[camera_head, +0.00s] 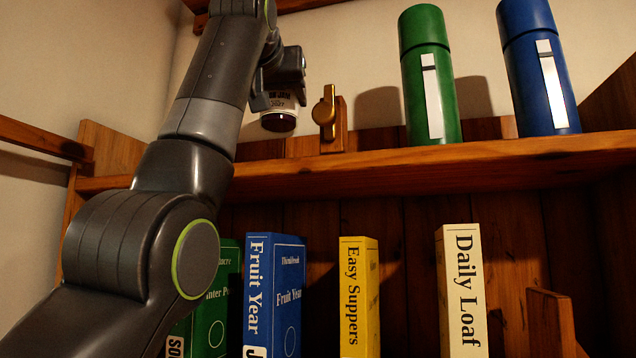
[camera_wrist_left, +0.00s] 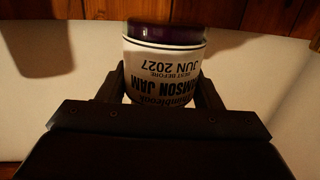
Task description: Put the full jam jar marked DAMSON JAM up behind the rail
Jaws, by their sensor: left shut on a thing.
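The jam jar (camera_head: 278,121) is held upright above the left part of the upper shelf, its dark purple base downward. In the left wrist view the jar (camera_wrist_left: 165,70) shows a white label reading DAMSON JAM and JUN 2027, upside down in that picture. My left gripper (camera_wrist_left: 160,92) is shut on the jar, one finger at each side. The upper shelf's wooden front edge (camera_head: 420,168) shows below the jar; I cannot tell which strip is the rail. The jar appears clear of the wood. My right gripper is not in view.
A brass catch (camera_head: 326,111) on a wooden block stands just right of the jar. A green flask (camera_head: 417,95) and a blue flask (camera_head: 534,75) stand farther right on the upper shelf. Several books, including yellow Easy Suppers (camera_head: 358,298), stand below.

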